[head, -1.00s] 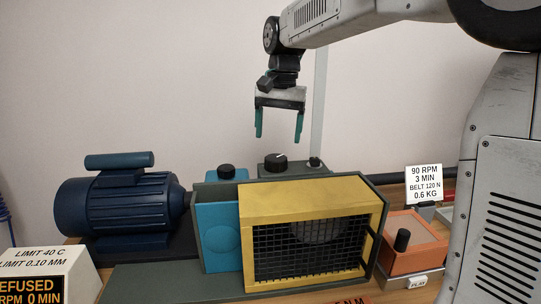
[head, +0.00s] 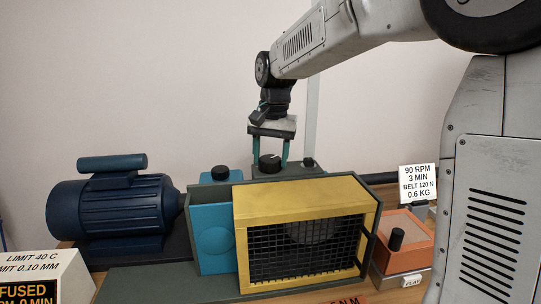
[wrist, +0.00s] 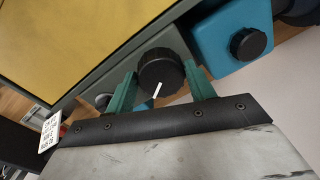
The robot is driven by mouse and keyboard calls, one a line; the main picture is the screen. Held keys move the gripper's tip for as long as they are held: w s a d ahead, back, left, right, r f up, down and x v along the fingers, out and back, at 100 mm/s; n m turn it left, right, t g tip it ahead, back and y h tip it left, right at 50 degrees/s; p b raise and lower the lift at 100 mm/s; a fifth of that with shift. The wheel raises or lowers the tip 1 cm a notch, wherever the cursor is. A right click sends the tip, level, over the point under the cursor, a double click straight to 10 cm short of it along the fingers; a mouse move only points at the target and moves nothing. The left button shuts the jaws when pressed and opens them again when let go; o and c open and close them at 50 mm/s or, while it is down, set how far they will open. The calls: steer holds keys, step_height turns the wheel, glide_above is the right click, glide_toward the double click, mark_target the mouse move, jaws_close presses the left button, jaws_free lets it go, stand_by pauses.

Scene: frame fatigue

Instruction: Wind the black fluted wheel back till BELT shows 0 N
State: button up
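A black wheel (head: 269,163) with a white pointer line stands on the grey housing behind the yellow guard; it also shows in the wrist view (wrist: 158,69). My gripper (head: 270,164) points down over it, its teal fingers apart on either side of the wheel. In the wrist view the fingers (wrist: 160,78) flank the wheel closely; I cannot tell whether they touch it. A second black fluted knob (head: 221,172) sits on the blue box; it also shows in the wrist view (wrist: 248,43). A white card (head: 418,184) reads BELT 120 N.
The yellow guard (head: 300,205) with black mesh stands in front of the wheel. A dark blue motor (head: 115,210) is at left. An orange box (head: 415,226) with a black knob is at right. A display (head: 28,292) at lower left is partly cut off.

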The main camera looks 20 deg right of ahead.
mark_target(273, 159)
steer(key=shift+n, duration=2.3)
steer(key=o, duration=1)
steer(key=shift+r, duration=0.15)
steer(key=r, duration=0.7)
steer(key=shift+d+r, duration=0.3)
